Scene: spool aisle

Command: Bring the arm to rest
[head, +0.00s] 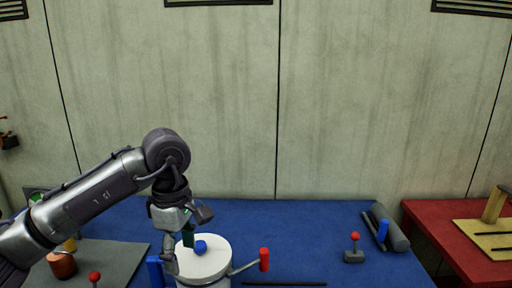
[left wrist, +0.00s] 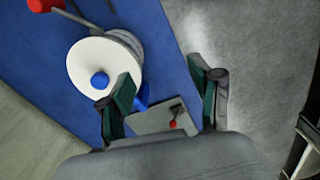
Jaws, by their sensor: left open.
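My left arm (head: 95,195) reaches in from the left in the head view. Its gripper (head: 190,240) points down over the left side of a white spool (head: 212,262) with a blue knob on top. In the left wrist view, my left gripper (left wrist: 163,98) is open, with green-padded fingers apart and nothing between them. The white spool (left wrist: 88,60) lies beside one finger there; whether they touch I cannot tell. A crank with a red handle (head: 264,260) sticks out of the spool's right side. My right gripper is not in view.
The spool stands on a blue table (head: 310,225). A grey plate (head: 110,258) with a red-knobbed lever (head: 94,278) lies left. A red table (head: 450,235) is at far right. The wall rises behind.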

